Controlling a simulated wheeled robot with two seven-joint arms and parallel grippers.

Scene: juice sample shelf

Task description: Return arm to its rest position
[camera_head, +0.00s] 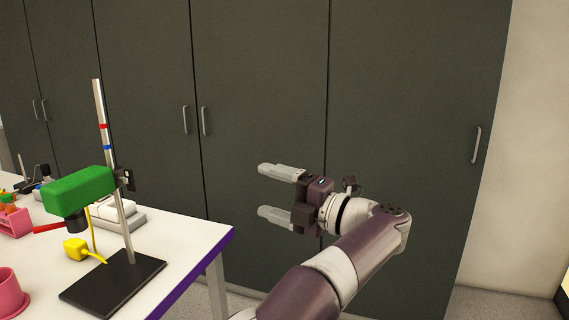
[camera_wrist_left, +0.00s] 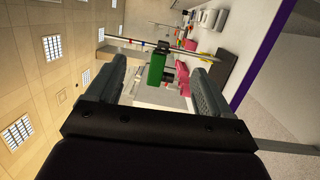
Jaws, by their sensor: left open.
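My left gripper (camera_head: 268,190) is open and empty in the head view. It is held in the air in front of the dark cabinets, to the right of the table. Its two pale fingers point left toward the green device on the stand. In the left wrist view the two dark fingers of this gripper (camera_wrist_left: 160,88) stand apart with nothing gripped; the green device (camera_wrist_left: 156,69) shows beyond them, apart from them. My right gripper is not in view.
A white table (camera_head: 195,248) with a purple edge is at the left. On it stand a green device (camera_head: 78,190) on a metal rod with a black base (camera_head: 113,283), a yellow item (camera_head: 75,249) and a pink cup (camera_head: 10,294). Dark cabinets (camera_head: 262,90) line the back.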

